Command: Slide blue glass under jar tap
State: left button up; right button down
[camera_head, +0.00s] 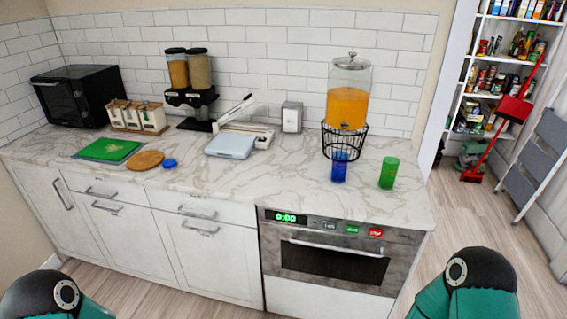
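A blue glass (339,167) stands upright on the marble counter, in front of the wire stand (327,142) of the drink jar. The glass overlaps the lower part of the stand in the picture; I cannot tell whether it touches it. The glass jar (348,98) holds orange liquid and has a lid with a knob. Its tap (344,126) shows only as a small spot low on the jar's front. A green glass (388,173) stands to the right of the blue one.
An oven (330,254) is built in below the counter. A pale blue scale (231,145), napkin holder (291,117), cereal dispenser (189,97), green board (107,150) and black microwave (76,95) stand to the left. The counter (270,188) left of the blue glass is clear.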

aim_at(339, 167)
jog(key=u, duration=0.3)
jog(key=i, duration=1.3)
jog(key=z, duration=0.45)
